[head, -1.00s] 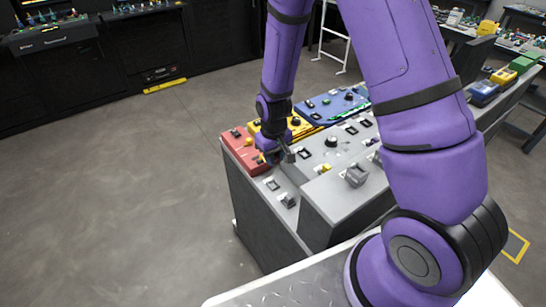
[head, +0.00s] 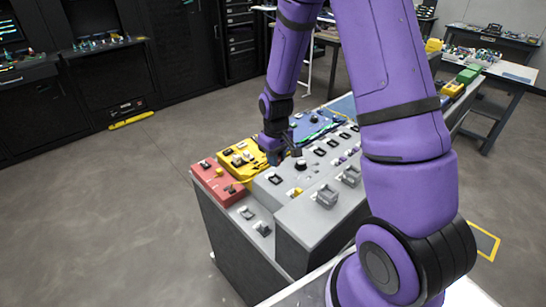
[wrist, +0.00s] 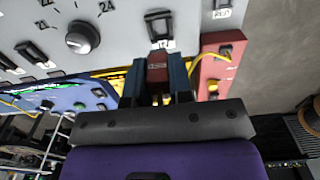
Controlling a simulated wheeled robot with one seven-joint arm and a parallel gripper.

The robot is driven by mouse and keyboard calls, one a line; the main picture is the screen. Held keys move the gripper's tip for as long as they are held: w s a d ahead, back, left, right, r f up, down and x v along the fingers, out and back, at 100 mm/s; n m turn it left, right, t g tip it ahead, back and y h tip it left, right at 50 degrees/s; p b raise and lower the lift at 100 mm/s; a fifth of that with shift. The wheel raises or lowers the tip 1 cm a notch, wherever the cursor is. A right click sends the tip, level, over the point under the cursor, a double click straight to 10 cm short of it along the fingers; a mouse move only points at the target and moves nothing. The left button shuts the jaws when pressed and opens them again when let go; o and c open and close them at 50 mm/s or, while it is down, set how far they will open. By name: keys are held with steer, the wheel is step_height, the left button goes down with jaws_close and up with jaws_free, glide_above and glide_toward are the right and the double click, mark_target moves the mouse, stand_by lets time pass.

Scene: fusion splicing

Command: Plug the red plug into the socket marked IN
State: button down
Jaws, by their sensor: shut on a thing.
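In the wrist view my gripper (wrist: 157,80) is shut on the red plug (wrist: 157,68), which sits between its two blue fingers. Just ahead of the plug is a dark-framed socket (wrist: 159,26) on the grey panel. A small white label lies under it, too blurred to read surely. I cannot tell whether the plug touches the panel. In the head view my gripper (head: 284,156) is low over the far-left edge of the grey console (head: 272,187), by the yellow box. The plug cannot be made out there.
A knob (wrist: 82,38) marked 24 and several switches are on the panel. A red box (head: 216,180), a yellow box (head: 236,158) and a blue box (head: 318,125) line the console's edge. A yellow cable (wrist: 215,58) lies by the red box. Open floor is at left.

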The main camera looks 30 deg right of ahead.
mark_target(276, 180)
steer(key=shift+f, duration=2.55)
steer(key=shift+f, duration=0.55)
steer(key=c, duration=0.9)
jaws_free()
steer(key=shift+c, duration=0.2)
steer(key=shift+r, duration=0.1)
step_height(276, 180, up, 11)
steer(key=shift+f, duration=0.2)
